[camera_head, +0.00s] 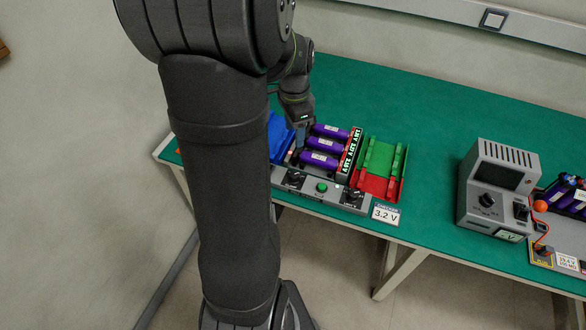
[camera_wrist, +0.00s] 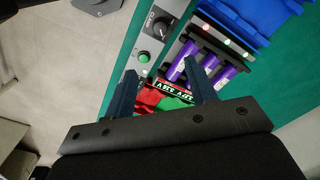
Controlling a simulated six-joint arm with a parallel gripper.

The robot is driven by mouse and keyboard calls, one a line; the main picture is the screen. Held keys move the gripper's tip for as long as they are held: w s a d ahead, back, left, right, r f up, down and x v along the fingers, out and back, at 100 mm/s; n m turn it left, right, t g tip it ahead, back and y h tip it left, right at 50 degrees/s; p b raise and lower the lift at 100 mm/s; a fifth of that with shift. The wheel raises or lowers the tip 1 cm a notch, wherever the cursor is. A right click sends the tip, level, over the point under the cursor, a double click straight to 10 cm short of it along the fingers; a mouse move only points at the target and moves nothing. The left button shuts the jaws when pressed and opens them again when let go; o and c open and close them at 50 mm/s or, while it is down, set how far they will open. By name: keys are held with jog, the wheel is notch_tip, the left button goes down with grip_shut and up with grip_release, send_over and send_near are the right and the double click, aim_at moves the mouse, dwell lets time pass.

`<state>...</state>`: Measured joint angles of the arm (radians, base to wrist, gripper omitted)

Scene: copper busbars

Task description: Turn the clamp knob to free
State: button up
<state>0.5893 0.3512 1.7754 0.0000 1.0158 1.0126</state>
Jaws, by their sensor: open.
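The clamp knob (camera_head: 295,178) is a black knob on the left part of the grey front panel. In the wrist view the knob (camera_wrist: 165,27) lies beyond the fingertips, beside white lettering; its exact pointer setting is too small to read. A green button (camera_head: 321,187) sits to its right, and the button (camera_wrist: 144,57) also shows in the wrist view. My gripper (camera_head: 300,137) is above the left end of the purple cells (camera_head: 320,159), behind the panel. In the wrist view my gripper (camera_wrist: 160,67) is open, its dark fingers apart with nothing between them.
A blue tray (camera_head: 279,138) lies left of the cells, and a green and red tray (camera_head: 381,160) lies right. A second black knob (camera_head: 351,195) is on the panel. A grey meter box (camera_head: 498,190) stands farther right. Green table (camera_head: 440,130) is clear between.

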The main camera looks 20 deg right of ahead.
jog(key=n, duration=0.2)
send_near(294, 174)
jog(key=shift+n, duration=0.3)
notch_tip(294, 174, down, 9)
jog(key=shift+r, duration=0.1)
jog(key=c, duration=1)
jog(key=shift+o, duration=0.2)
